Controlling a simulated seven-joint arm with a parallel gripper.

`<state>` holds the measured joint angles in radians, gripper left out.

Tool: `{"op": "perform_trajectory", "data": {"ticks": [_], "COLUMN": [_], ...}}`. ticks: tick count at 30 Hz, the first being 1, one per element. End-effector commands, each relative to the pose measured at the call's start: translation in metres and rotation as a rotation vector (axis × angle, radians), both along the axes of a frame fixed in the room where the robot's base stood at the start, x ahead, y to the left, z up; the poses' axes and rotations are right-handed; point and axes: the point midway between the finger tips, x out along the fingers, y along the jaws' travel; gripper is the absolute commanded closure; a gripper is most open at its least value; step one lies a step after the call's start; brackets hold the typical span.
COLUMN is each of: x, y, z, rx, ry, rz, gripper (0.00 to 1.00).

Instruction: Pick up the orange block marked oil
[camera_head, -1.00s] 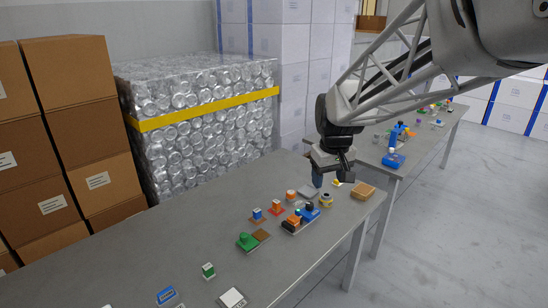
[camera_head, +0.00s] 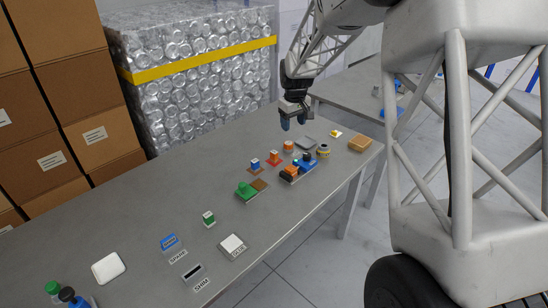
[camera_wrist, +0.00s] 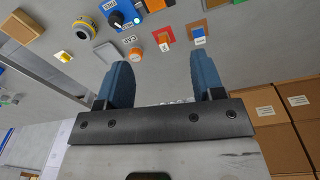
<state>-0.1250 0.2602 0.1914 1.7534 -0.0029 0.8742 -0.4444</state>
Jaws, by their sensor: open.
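Several orange pieces stand on the grey table. An orange block (camera_head: 273,158) with a pale label sits on a red pad; it also shows in the wrist view (camera_wrist: 163,36). A rounder orange piece (camera_head: 288,146) stands to its right; it shows in the wrist view too (camera_wrist: 136,54). Another orange piece (camera_head: 291,170) is at the blue device (camera_head: 304,163). I cannot read "oil" on any of them. My gripper (camera_head: 292,123) is open and empty above the table's back side, with its blue fingers (camera_wrist: 162,70) apart and not touching the pieces.
A blue block (camera_head: 255,164) on a brown pad and a green piece (camera_head: 246,190) stand left of the orange blocks. A grey pad (camera_head: 305,143), a yellow-grey ring (camera_head: 323,151) and a tan box (camera_head: 360,144) lie right. The table's left-back area is bare.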

Motion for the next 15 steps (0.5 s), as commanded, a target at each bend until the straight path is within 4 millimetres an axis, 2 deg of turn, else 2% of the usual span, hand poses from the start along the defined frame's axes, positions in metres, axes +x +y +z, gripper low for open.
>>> {"op": "perform_trajectory", "data": {"ticks": [3, 15], "x": [0.025, 0.096], "y": [0.010, 0.042], "z": [-0.025, -0.109], "rx": [-0.002, -0.009], "ry": [0.011, 0.042], "rz": [0.031, 0.137], "gripper": [0.38, 0.38]}}
